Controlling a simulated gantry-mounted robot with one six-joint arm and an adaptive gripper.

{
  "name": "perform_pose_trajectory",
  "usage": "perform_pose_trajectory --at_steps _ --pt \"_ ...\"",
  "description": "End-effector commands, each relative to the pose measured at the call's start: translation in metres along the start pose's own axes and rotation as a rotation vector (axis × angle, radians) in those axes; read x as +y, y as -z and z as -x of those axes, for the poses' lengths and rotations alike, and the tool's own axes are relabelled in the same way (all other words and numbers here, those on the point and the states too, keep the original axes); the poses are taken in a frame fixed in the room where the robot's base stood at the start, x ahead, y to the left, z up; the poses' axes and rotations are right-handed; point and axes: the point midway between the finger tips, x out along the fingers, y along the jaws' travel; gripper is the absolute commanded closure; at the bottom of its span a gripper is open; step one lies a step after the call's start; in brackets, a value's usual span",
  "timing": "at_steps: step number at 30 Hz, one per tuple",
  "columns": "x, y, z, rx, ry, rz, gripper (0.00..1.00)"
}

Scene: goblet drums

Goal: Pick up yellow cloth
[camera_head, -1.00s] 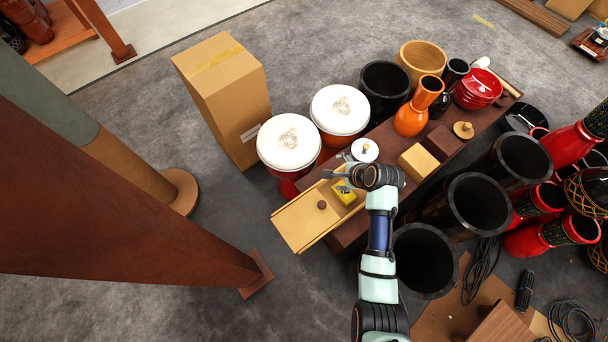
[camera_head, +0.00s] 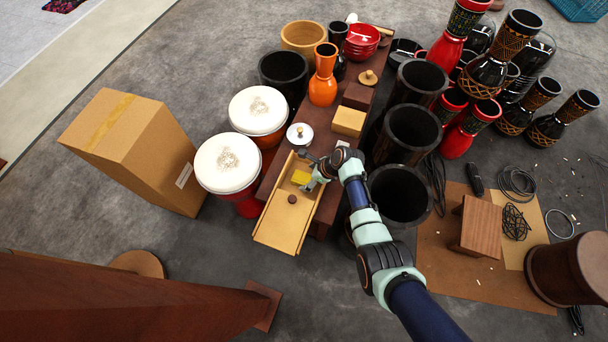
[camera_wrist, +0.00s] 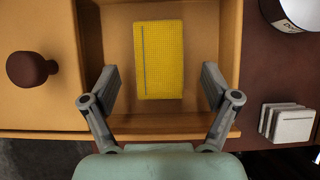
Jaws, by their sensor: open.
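The yellow cloth (camera_wrist: 158,60) is a folded rectangle with a waffle texture and a thin dark line near its left side. It lies flat on the floor of an open wooden drawer or box (camera_head: 282,222), and it also shows in the head view (camera_head: 301,177). My gripper (camera_wrist: 158,90) is open, its two fingers spread on either side of the cloth's lower part in the wrist view. The fingers do not touch the cloth there. In the head view my gripper (camera_head: 310,176) is at the box's right side, close to the cloth. Its height above the cloth is hard to tell.
A dark round knob (camera_wrist: 32,69) sits left of the box opening. A white-lidded pot (camera_head: 300,135) and a tan block (camera_head: 348,121) stand on the brown bench beyond. White-topped drums (camera_head: 227,164) stand to the left, with black cylinders (camera_head: 401,193) to the right.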

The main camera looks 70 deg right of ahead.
Motion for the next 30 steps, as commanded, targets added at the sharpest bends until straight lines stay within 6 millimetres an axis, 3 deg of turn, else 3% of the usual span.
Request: perform_pose_trajectory --at_steps 1,3,10,21,30 --pt "-0.0005 0.0041 -0.0179 0.0 -0.001 0.001 0.14" --pt "-0.0006 0.003 -0.026 0.0 0.0 0.0 0.14" --pt "-0.0004 -0.0001 -0.0242 0.0 0.0 0.0 0.14" --pt "-0.0004 0.0001 -0.0241 0.0 0.001 0.0 0.75" --pt "-0.0005 -0.0019 -0.0208 0.0 0.001 0.0 0.78"
